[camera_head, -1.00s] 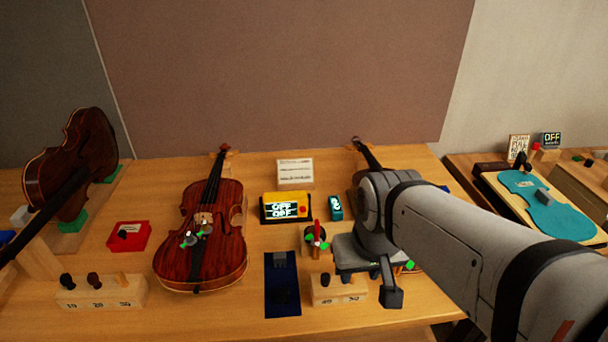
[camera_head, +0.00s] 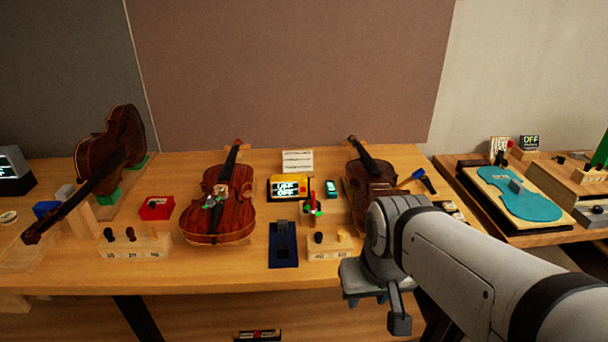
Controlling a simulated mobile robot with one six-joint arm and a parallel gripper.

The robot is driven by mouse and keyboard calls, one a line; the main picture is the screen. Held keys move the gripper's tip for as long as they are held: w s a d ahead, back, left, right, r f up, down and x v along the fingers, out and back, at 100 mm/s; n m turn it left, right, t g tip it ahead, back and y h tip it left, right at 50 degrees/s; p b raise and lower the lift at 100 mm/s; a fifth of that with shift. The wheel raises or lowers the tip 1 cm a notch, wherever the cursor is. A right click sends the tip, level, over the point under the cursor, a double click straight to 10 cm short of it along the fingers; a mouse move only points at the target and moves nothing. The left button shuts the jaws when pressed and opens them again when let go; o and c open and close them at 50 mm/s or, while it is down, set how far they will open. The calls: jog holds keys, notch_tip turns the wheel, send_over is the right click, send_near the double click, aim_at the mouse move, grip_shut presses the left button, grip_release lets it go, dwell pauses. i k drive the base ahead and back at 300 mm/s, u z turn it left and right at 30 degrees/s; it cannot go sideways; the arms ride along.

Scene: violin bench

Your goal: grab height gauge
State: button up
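I cannot tell for sure which thing is the height gauge. A small upright red and black tool with green spots (camera_head: 313,200) stands mid-bench, and a small teal device with a lit display (camera_head: 331,188) stands just right of it. A dark blue mat or tray (camera_head: 284,257) lies in front, with a dark item on it. My gripper (camera_head: 367,301) points down at the bench's front edge, right of and nearer than these things. Its two fingertips look apart, with nothing seen between them.
A violin (camera_head: 218,213) lies left of centre; another (camera_head: 369,185) is partly behind my arm. Pegged wooden blocks (camera_head: 136,245) (camera_head: 328,250) stand near the front edge. A red tray (camera_head: 156,209), yellow display box (camera_head: 288,187) and white card (camera_head: 297,161) are farther back.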

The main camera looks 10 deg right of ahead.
aim_at(329, 186)
jog(key=z, duration=0.2)
jog(key=i, duration=0.85)
jog(key=u, duration=0.1)
